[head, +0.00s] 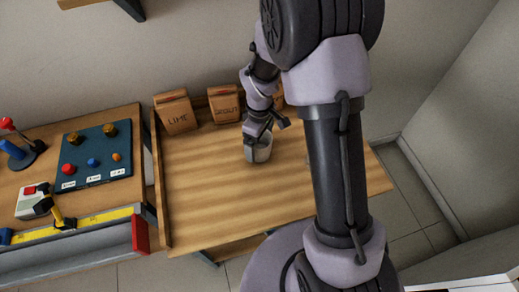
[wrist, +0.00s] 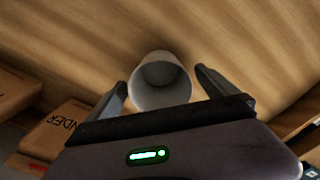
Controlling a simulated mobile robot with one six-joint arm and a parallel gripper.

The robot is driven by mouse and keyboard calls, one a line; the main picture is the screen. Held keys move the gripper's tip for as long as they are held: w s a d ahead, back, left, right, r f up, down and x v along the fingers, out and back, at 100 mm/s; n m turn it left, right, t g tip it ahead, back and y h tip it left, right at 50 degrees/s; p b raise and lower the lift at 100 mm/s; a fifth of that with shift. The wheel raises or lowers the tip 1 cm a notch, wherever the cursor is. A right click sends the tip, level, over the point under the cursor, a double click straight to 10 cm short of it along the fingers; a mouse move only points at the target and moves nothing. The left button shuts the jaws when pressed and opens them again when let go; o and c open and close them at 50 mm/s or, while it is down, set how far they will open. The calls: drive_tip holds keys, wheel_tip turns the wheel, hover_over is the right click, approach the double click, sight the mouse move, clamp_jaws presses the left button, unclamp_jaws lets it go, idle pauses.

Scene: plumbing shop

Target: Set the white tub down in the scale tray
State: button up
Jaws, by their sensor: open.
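The white tub (wrist: 160,92) is between the two fingers of my gripper (wrist: 161,77) in the wrist view, its open mouth towards the camera. The fingers are spread, one on each side of it, with a visible gap at least on the right. In the head view the tub (head: 260,153) shows at the wooden bench, below my gripper (head: 263,130), which partly covers it. It appears to stand on the wood. I cannot make out a scale tray in either view.
Paper bags, one marked LIME (head: 175,112) and one marked GROUT (head: 224,105), stand along the back of the bench (head: 205,185). The bench front is clear. To the left, another bench holds a dark board (head: 93,158) with coloured knobs and a yellow level (head: 100,218).

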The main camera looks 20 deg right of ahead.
sight(260, 146)
wheel_tip(260, 146, down, 3)
drive_tip(key=shift+r+b, duration=0.1)
drive_tip(key=shift+b, duration=0.2)
drive_tip(key=shift+r, duration=0.15)
drive_tip(key=shift+c, duration=0.7)
drive_tip(key=c, duration=1.4)
